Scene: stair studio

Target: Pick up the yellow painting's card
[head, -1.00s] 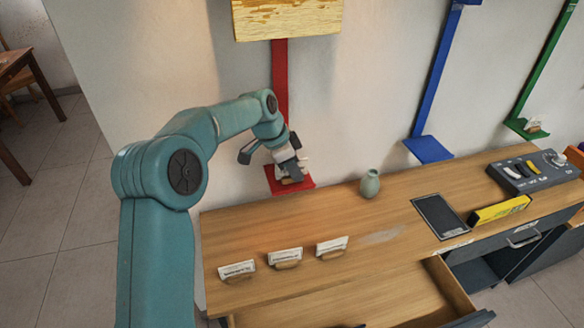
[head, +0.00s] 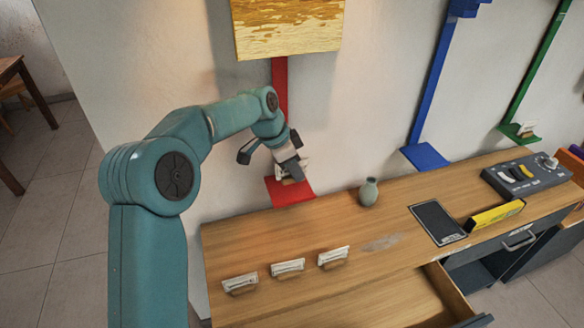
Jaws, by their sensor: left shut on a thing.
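The yellow painting (head: 288,27) hangs on the wall at the top, above a red strip that ends in a small red shelf (head: 291,193). A small white card (head: 305,168) is at my left gripper (head: 291,167), just over this shelf. The left gripper is shut on the card and covers much of it. I cannot tell for sure whether the card's small wooden holder is clear of the shelf. My right gripper is not in view.
Three white cards in wooden holders stand on the wooden desk (head: 225,240), one of them in the middle (head: 288,267). A blue shelf (head: 425,157) and a green shelf are further right. A desk drawer is open.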

